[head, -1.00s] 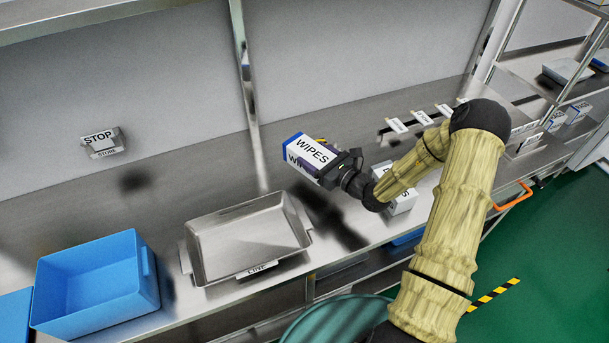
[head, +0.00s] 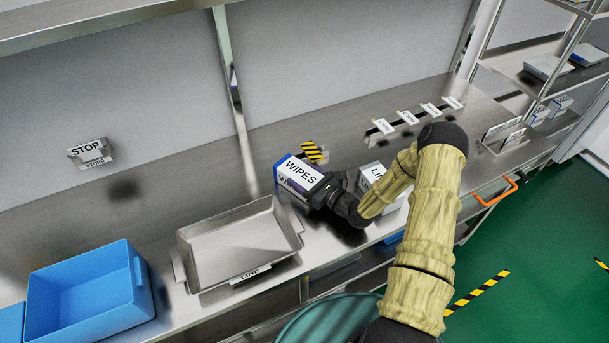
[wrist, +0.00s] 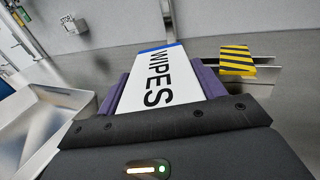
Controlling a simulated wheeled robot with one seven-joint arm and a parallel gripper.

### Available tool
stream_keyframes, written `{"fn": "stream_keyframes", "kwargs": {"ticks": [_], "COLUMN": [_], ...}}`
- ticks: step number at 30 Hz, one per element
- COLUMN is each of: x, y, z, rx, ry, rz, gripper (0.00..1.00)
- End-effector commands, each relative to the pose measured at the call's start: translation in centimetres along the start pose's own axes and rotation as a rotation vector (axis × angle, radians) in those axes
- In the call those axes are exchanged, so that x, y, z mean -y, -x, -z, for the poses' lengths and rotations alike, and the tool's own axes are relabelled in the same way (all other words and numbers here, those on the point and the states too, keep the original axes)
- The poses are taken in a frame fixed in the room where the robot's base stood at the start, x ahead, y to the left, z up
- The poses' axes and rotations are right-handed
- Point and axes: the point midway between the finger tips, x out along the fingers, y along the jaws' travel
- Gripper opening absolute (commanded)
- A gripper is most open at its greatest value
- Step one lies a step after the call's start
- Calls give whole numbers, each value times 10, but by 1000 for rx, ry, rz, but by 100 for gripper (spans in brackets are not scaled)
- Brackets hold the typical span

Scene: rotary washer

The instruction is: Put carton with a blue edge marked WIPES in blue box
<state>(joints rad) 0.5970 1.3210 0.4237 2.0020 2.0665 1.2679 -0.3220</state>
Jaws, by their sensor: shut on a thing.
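The carton marked WIPES (head: 299,174) is white with a blue edge. My gripper (head: 318,190) is shut on it and holds it to the right of the metal tray. In the wrist view the carton (wrist: 158,80) lies between the two purple-lined fingers (wrist: 165,85), its blue edge at the far end. The blue box (head: 88,290) stands on the counter at the lower left, open at the top and empty as far as I can see, well apart from the carton.
A metal tray (head: 240,245) sits between the carton and the blue box. A white carton (head: 372,175) stands just right of my gripper. A yellow-black striped block (head: 312,151) lies behind it. Counter behind the tray is clear.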

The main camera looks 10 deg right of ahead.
Motion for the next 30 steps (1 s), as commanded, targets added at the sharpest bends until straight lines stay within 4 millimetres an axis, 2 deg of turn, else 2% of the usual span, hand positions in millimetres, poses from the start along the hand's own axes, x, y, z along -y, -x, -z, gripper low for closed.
{"fn": "stream_keyframes", "kwargs": {"ticks": [10,11,14,25,30], "x": [0,0,0,0,1], "y": [0,0,0,0,20], "z": [3,3,2,-3,2], "rx": [2,1,1,1,-1], "ry": [1,1,1,1,1], "rz": [0,0,0,-1,2], "gripper": [37,72,90,90,90]}}
